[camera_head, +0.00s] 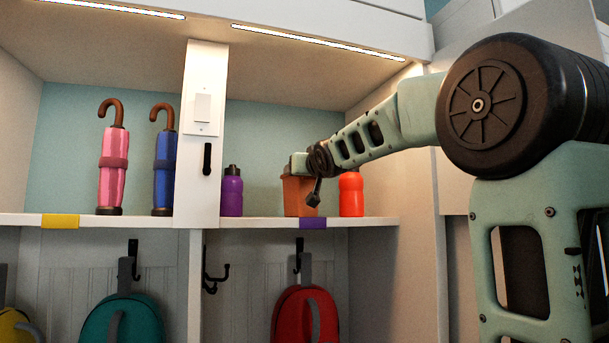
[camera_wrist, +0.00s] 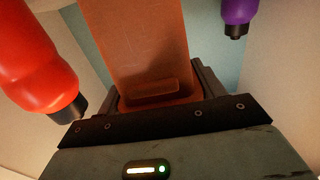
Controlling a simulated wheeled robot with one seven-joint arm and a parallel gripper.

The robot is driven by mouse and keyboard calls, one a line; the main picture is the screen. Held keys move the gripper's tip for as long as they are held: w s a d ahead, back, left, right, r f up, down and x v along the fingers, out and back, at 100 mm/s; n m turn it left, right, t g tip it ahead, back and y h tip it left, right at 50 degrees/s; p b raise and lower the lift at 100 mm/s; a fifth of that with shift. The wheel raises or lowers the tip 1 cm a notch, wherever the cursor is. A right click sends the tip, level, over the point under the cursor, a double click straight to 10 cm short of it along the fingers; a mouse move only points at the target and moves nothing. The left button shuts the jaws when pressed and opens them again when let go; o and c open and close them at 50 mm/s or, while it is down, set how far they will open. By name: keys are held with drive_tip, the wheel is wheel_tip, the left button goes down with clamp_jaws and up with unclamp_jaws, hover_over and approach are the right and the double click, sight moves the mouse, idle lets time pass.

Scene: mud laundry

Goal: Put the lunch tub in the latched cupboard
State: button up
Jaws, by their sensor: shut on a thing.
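An orange-brown tub (camera_head: 297,198), which looks like the lunch tub, is at the shelf between two bottles. My gripper (camera_head: 300,164) reaches in from the right and is shut on the tub's upper part. In the wrist view, the tub (camera_wrist: 140,45) fills the middle and runs down between the dark jaws. The tub's base appears at shelf level; I cannot tell whether it touches the shelf. I cannot make out which part of the room is the latched cupboard, and no latch shows clearly.
A purple bottle (camera_head: 232,191) stands left of the tub and a red-orange bottle (camera_head: 351,193) close on its right. A white divider (camera_head: 203,140) separates them from the pink umbrella (camera_head: 113,170) and blue umbrella (camera_head: 164,168). Bags hang below the shelf (camera_head: 268,223).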

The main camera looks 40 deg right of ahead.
drive_tip(key=o, duration=1.3)
drive_tip(key=shift+b+v, duration=6)
drive_tip(key=shift+b, duration=1.2)
